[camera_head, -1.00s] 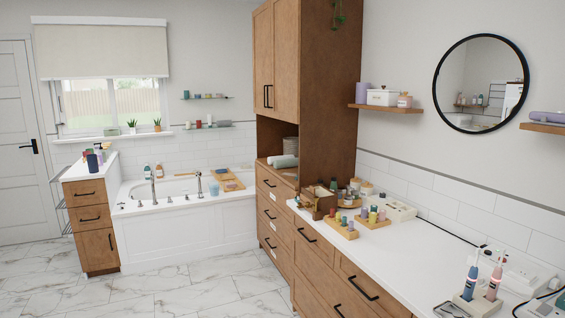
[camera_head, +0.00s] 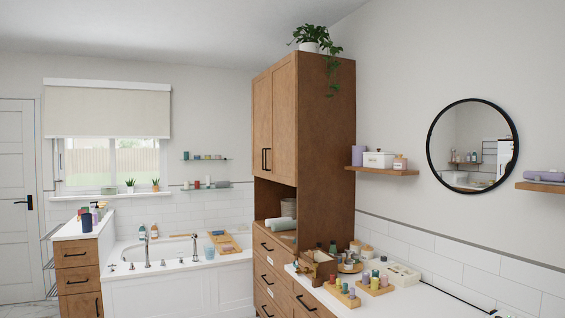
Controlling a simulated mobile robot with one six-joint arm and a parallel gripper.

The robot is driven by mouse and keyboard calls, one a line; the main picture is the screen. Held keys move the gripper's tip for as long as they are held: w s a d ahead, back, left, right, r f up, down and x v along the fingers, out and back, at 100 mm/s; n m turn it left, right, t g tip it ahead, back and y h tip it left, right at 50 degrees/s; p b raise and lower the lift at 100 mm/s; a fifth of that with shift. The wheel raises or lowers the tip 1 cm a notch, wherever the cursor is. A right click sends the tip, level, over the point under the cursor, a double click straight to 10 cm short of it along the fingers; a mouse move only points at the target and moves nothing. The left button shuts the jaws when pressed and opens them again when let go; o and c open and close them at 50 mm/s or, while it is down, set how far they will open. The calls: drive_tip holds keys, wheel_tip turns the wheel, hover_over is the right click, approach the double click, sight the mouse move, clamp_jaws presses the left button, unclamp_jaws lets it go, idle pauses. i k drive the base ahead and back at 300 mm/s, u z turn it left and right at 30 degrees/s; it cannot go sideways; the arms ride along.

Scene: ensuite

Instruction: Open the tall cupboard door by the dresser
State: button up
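The tall wooden cupboard (camera_head: 326,150) stands in the middle of the view, beside the dresser's white top (camera_head: 425,303). Its upper part has two door leaves, a left one (camera_head: 262,112) and a right one (camera_head: 284,125), both shut. Two black vertical handles (camera_head: 266,159) sit close together at the lower meeting edge of the doors. Below the doors is an open niche holding a rolled towel (camera_head: 280,224), with drawers (camera_head: 268,275) underneath. My gripper is not in view.
A potted trailing plant (camera_head: 315,38) sits on top of the cupboard. Bottles, a wooden caddy (camera_head: 318,267) and small trays crowd the dresser top. A bathtub (camera_head: 180,283) and a small drawer unit (camera_head: 78,280) stand at left. A wall shelf (camera_head: 382,171) projects right of the cupboard.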

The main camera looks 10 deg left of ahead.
sight(284, 128)
drive_tip(key=k, duration=0.6)
drive_tip(key=u, duration=0.3)
drive_tip(key=i, duration=1.7)
drive_tip(key=u, duration=0.4)
drive_tip(key=i, duration=0.8)
drive_tip(key=u, duration=0.55)
drive_tip(key=i, duration=1.55)
drive_tip(key=u, duration=0.25)
